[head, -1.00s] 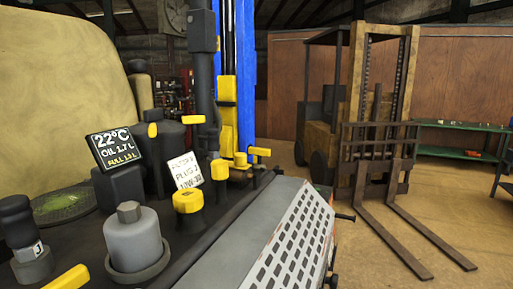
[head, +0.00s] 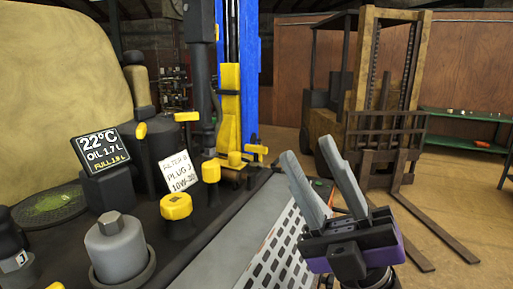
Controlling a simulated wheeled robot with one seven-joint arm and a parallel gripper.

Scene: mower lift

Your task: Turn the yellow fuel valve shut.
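Several yellow parts show on the dark machine deck; I cannot tell for sure which is the fuel valve. A small yellow lever (head: 257,149) stands at the far edge of the deck, beside a yellow-topped knob (head: 235,159). A larger yellow cap (head: 176,206) sits nearer, in front of the white sign. Yellow handles show on a dark canister (head: 187,117) and to its left (head: 140,131). My gripper (head: 314,157) is open and empty, its two grey fingers apart and pointing up, to the right of the lever and apart from it.
A perforated grey panel (head: 270,250) lies below and left of my gripper. A grey filter (head: 116,245), a temperature display (head: 102,149) and a white sign (head: 182,173) stand on the deck. A blue post (head: 250,70) rises behind. A forklift (head: 375,110) stands beyond on open floor.

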